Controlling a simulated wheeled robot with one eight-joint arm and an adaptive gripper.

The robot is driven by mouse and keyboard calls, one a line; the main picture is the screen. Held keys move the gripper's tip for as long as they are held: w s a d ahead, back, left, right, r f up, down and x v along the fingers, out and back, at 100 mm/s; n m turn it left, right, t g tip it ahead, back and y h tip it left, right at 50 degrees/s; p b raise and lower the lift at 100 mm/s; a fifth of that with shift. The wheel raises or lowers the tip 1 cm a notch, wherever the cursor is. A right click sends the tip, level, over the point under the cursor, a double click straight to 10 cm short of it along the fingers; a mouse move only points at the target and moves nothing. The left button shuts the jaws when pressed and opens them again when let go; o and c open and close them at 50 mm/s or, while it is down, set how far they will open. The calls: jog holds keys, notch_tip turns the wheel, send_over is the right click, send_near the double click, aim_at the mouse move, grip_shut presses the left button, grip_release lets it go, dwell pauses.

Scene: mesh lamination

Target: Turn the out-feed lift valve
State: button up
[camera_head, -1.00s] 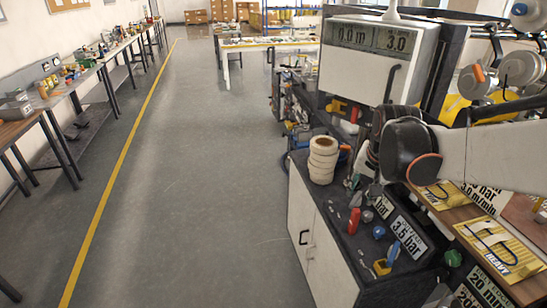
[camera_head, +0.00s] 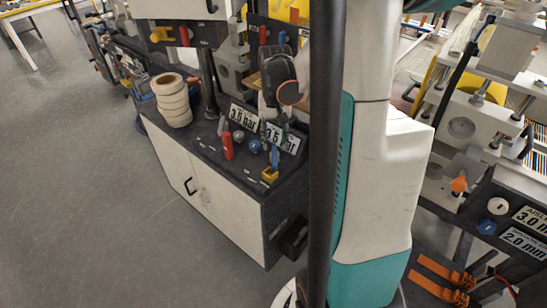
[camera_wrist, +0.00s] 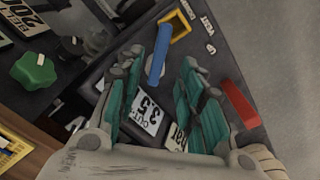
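In the wrist view a blue lever (camera_wrist: 158,55) stands between and beyond the fingertips of my gripper (camera_wrist: 163,66). The fingers are apart, and I see no clear contact with the lever. A red lever (camera_wrist: 240,104) lies to the right, outside the fingers. In the head view the red lever (camera_head: 227,145) and the blue lever (camera_head: 274,157) are on the dark cabinet top (camera_head: 205,150). My gripper (camera_head: 272,118) is above the panel there, its fingers too small to read. I cannot read which lever carries the out-feed lift label.
A yellow-framed part (camera_wrist: 180,27) is by the blue lever's far end. The out-feed 3.5 bar sign (camera_wrist: 146,112) shows between the fingers. A green knob (camera_wrist: 33,70) is at left. Stacked tape rolls (camera_head: 173,100) stand on the cabinet. Open floor (camera_head: 80,190) is at left.

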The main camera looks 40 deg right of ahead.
aim_at(275, 157)
notch_tip(275, 157, down, 7)
jog(key=shift+f+b, duration=0.1)
jog(key=shift+b, duration=0.95)
jog(key=shift+c, duration=0.2)
grip_shut()
